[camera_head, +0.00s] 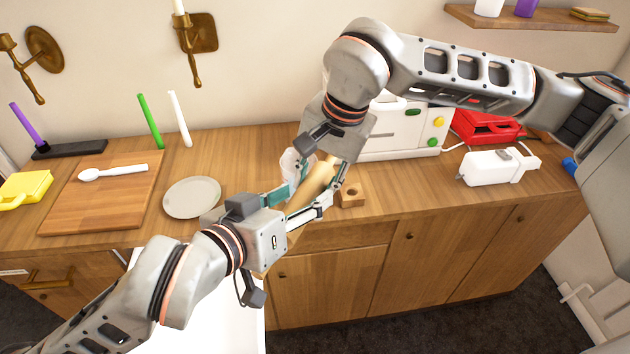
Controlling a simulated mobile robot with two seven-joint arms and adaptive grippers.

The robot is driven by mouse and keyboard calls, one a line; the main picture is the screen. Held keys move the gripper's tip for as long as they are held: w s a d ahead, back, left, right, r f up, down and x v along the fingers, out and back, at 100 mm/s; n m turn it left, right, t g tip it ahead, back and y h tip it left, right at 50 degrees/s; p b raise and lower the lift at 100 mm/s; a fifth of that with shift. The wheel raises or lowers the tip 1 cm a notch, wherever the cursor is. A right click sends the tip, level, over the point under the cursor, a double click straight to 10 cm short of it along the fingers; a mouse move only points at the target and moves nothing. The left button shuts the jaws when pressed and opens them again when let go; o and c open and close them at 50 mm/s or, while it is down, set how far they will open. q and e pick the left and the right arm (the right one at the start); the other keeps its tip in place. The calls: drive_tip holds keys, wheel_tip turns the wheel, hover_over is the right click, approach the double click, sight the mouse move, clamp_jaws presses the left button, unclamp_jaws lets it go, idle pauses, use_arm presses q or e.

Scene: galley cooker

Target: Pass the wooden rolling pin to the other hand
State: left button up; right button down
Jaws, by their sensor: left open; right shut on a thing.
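The pale wooden rolling pin (318,181) is held at a slant above the front of the counter, in the middle of the head view. My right gripper (320,172) comes from above and is shut on its upper part. My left gripper (303,200) reaches up from the lower left. It is open, its two fingers spread on either side of the pin lower down. The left gripper's body covers much of the pin's lower part, so I cannot tell whether its fingers touch the pin.
A grey plate (192,198) and a cutting board (75,210) with a white spoon (115,172) lie left. A small wooden block (351,196) sits close right of the grippers. A white appliance (405,135), a red case (485,127) and a white mixer (495,168) stand right.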

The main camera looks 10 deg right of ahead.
sight(300, 202)
use_arm(q)
wheel_tip(300, 202, up, 8)
idle(0.4)
drive_tip(key=shift+s, duration=0.1)
